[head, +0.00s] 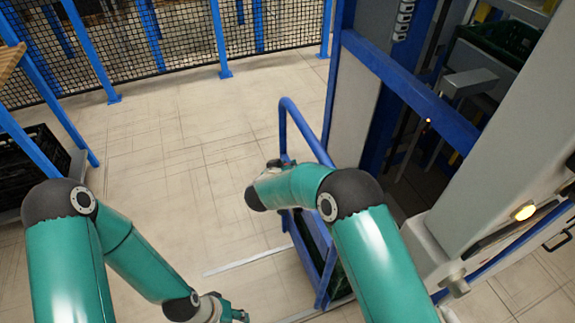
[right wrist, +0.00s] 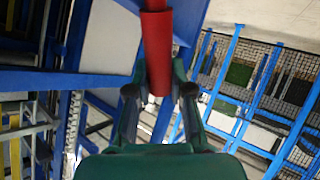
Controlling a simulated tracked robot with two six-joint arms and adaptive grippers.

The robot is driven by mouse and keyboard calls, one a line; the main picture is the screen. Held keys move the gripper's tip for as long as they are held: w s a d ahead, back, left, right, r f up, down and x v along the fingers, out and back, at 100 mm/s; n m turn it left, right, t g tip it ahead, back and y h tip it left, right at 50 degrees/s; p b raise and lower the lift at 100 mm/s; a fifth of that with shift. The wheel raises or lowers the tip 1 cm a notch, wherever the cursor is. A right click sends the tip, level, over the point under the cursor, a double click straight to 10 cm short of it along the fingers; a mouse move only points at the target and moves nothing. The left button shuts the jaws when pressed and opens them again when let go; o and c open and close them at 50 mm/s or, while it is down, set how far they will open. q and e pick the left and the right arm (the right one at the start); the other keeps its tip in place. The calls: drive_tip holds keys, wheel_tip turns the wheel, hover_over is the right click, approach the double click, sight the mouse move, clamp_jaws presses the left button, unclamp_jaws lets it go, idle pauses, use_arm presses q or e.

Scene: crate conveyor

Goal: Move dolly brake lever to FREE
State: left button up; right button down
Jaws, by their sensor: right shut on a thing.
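The red brake lever (right wrist: 157,50) runs down the middle of the right wrist view, between the two fingers of my right gripper (right wrist: 159,91). The gripper is shut on it. In the head view the blue dolly (head: 291,110) stands right of centre, with its hoop handle upright. My right arm covers part of the dolly, and the lever cannot be made out there. My right gripper (head: 274,164) shows small beside the handle. My left gripper (head: 232,310) is low at the bottom edge, away from the dolly; its jaw opening is unclear. The lever's FREE marking is not visible.
A machine with a blue frame (head: 410,80) and a pale housing (head: 480,190) stands close on the right. A black mesh fence (head: 180,50) with blue posts crosses the back. A black crate (head: 35,155) is at the left. The tiled floor between is clear.

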drive_tip(key=c, duration=1)
unclamp_jaws()
drive_tip(key=shift+a+r, duration=0.1)
drive_tip(key=v, duration=1.1)
drive_tip(key=shift+s+a+r, duration=0.1)
drive_tip(key=shift+s+r, duration=0.05)
drive_tip(key=shift+s, duration=0.2)
